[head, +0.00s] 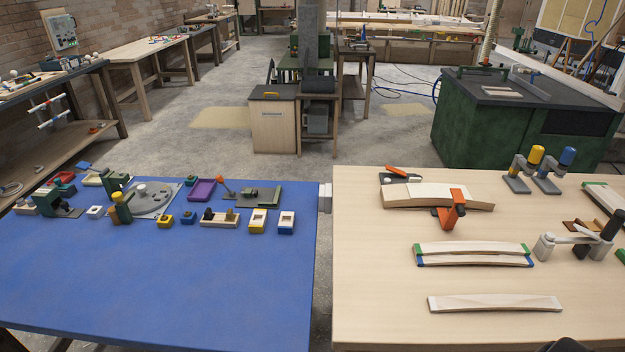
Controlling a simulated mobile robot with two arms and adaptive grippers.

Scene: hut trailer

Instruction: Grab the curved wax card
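I cannot clearly single out a curved wax card. On the light wooden table (380,290) at right lie several curved pale strips. One plain curved strip (495,303) lies nearest the front edge. Behind it are two strips side by side, one with green ends (470,249) and one with blue ends (475,262). A small brown flat piece (580,226) lies at the right, partly hidden behind a grey clamp-like tool (575,243). Neither gripper shows; only a dark rounded bit, perhaps of my arm, shows at the bottom edge on the right.
An orange clamp (453,209) stands by a wide curved block (430,195). Yellow-topped and blue-topped tools (535,165) stand at the back right. A blue table (150,270) with small fixtures stands left, across a narrow gap. The wooden table's left front is clear.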

